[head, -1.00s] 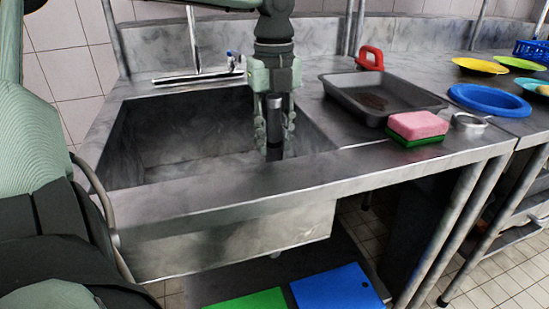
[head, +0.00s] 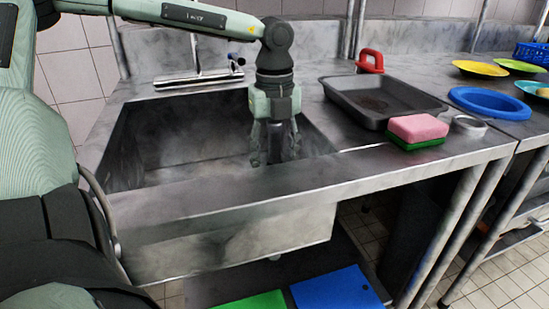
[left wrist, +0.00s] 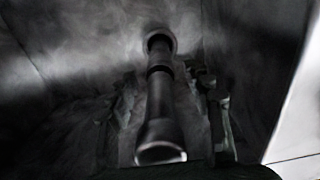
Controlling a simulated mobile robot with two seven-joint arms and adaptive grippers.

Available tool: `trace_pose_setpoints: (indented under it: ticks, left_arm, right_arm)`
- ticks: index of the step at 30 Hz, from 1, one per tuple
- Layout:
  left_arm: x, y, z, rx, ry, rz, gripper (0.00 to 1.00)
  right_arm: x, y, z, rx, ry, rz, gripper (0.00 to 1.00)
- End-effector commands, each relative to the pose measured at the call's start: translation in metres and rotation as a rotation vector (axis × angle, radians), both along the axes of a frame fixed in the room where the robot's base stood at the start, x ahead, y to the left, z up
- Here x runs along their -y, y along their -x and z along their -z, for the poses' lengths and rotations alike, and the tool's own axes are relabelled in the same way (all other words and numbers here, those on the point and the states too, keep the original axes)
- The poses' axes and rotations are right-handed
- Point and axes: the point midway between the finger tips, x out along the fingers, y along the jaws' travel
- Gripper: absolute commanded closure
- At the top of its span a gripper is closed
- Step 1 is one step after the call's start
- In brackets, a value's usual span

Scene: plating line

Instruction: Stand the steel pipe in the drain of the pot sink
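My left gripper (head: 274,152) points down into the pot sink (head: 185,205), near the basin's right side. Its fingers are spread, one on each side of the dark steel pipe (head: 274,134), and the pipe is mostly hidden between them. In the left wrist view the pipe (left wrist: 159,105) runs away from the camera, its open end nearest. Gaps show between it and both fingers (left wrist: 168,112). Its far end meets a round dark ring (left wrist: 160,40) on the basin floor, apparently the drain; how deep it sits I cannot tell. My right gripper is out of view.
A faucet (head: 198,76) stands behind the basin. Right of it are a grey tray (head: 345,108), a red-handled thing (head: 370,60), a pink-and-green sponge (head: 418,128) and a metal ring (head: 469,125). Plates, including a blue one (head: 490,103), lie further right.

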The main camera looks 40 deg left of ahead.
Motion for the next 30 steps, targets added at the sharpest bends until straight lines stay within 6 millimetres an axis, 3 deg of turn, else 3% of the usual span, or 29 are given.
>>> trace_pose_setpoints:
  ticks: [11,17,24,30]
  left_arm:
    - [0.0,-0.001,-0.009,0.003,-0.002,0.0,0.49]
    - [-0.001,-0.002,-0.049,0.006,-0.003,-0.001,0.49]
    - [0.0,-0.001,-0.097,0.003,-0.003,-0.001,0.49]
    - [0.0,0.0,-0.118,0.0,-0.001,0.0,0.49]
  right_arm:
    - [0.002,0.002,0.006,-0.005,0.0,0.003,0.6]
    - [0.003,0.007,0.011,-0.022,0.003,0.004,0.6]
    - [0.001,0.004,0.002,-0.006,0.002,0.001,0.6]
    - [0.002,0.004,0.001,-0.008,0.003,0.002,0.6]
